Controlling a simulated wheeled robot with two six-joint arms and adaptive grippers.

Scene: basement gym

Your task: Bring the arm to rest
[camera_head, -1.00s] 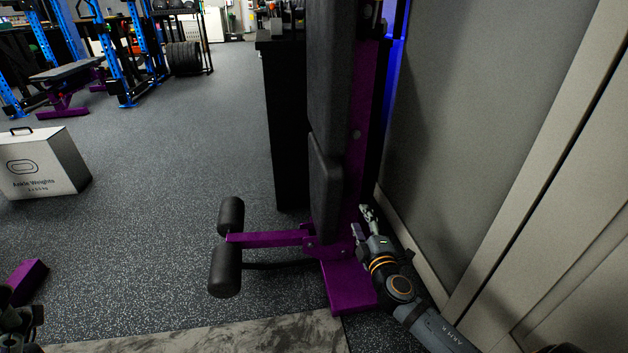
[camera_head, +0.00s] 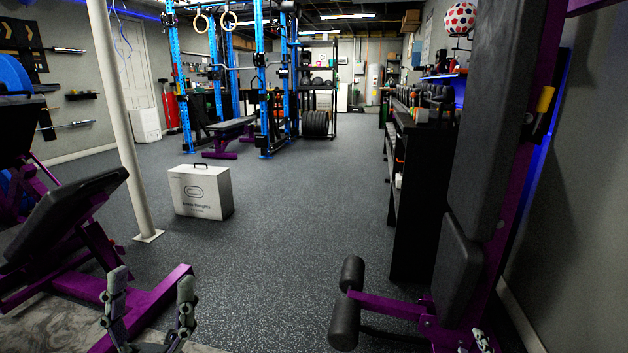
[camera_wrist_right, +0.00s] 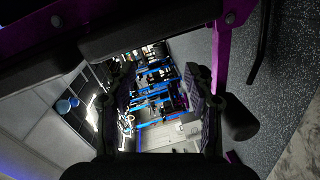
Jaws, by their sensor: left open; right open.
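My left gripper (camera_head: 152,277) stands at the lower left of the head view, its two grey fingers upright and wide apart. It is open, with nothing between the fingers. My right gripper (camera_head: 481,341) shows only a small part at the bottom edge of the head view, by the foot of the purple and black bench machine (camera_head: 465,270). In the right wrist view my right gripper (camera_wrist_right: 160,72) is open, with nothing held between its fingers. Most of my right arm is out of the head view.
A white ankle-weights box (camera_head: 200,192) stands on the dark floor near a pale post (camera_head: 125,130). A purple bench (camera_head: 70,225) is at left. A black shelf (camera_head: 412,195) stands right of centre. The middle floor (camera_head: 285,190) is clear.

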